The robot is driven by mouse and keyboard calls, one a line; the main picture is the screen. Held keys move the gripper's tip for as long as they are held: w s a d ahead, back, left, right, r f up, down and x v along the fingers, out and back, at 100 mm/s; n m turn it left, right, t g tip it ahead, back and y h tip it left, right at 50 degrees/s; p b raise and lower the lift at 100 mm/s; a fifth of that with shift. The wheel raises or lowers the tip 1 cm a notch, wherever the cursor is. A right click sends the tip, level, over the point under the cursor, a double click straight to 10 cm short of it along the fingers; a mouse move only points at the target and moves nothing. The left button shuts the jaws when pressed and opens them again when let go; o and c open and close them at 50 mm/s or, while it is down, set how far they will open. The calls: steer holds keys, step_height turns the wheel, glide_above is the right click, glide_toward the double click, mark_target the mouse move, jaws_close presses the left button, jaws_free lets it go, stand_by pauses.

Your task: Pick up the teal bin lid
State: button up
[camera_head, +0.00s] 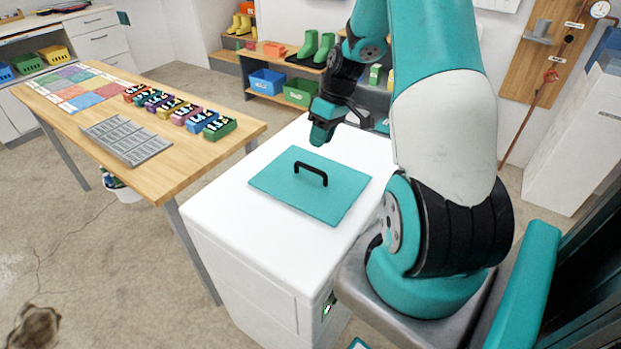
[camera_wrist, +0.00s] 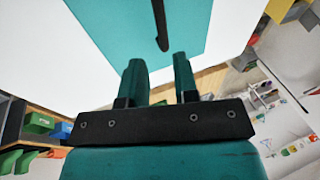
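The teal bin lid (camera_head: 299,198) is a flat square plate with a black arched handle (camera_head: 312,171) on top. It lies flat on a white cabinet (camera_head: 222,214). My gripper (camera_head: 322,130) is above the cabinet top, beyond the lid's far edge and apart from the handle. In the wrist view the lid (camera_wrist: 125,30) and part of the handle (camera_wrist: 160,22) show ahead of the fingers. The two teal fingers (camera_wrist: 157,75) stand apart with nothing between them, so my gripper is open and empty.
A wooden table (camera_head: 190,165) with a grey tray (camera_head: 126,138) and several coloured blocks stands to the left of the cabinet. Behind is a low shelf with a blue bin (camera_head: 267,82), a green bin (camera_head: 300,92) and green boots (camera_head: 318,46). The white top around the lid is clear.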

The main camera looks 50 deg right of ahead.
mark_target(311, 169)
steer(key=p+x, duration=0.1)
steer(key=x, duration=0.8)
steer(key=shift+s+a+f+p, duration=0.1)
steer(key=shift+a+p, duration=0.05)
steer(key=shift+p, duration=0.15)
jaws_close()
